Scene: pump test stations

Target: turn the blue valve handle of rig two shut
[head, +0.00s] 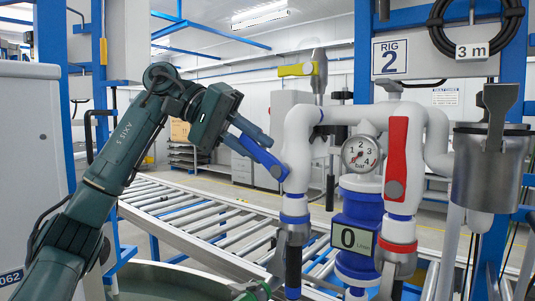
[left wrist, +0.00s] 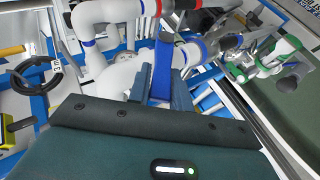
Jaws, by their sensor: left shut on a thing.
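The blue valve handle (head: 264,161) sits on the left white pipe (head: 297,150) of rig two, under the sign "RIG 2" (head: 390,57). My left gripper (head: 247,140) is shut on the handle's outer end. In the left wrist view the blue handle (left wrist: 162,68) runs between the two fingers of my left gripper (left wrist: 162,88). My right gripper is not in view.
A red handle (head: 396,150) stands upright on the right pipe, near a pressure gauge (head: 361,154). A display (head: 357,238) reads 0. A yellow handle (head: 296,70) lies level behind. A metal canister (head: 490,168) hangs right. A roller conveyor (head: 200,215) runs behind.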

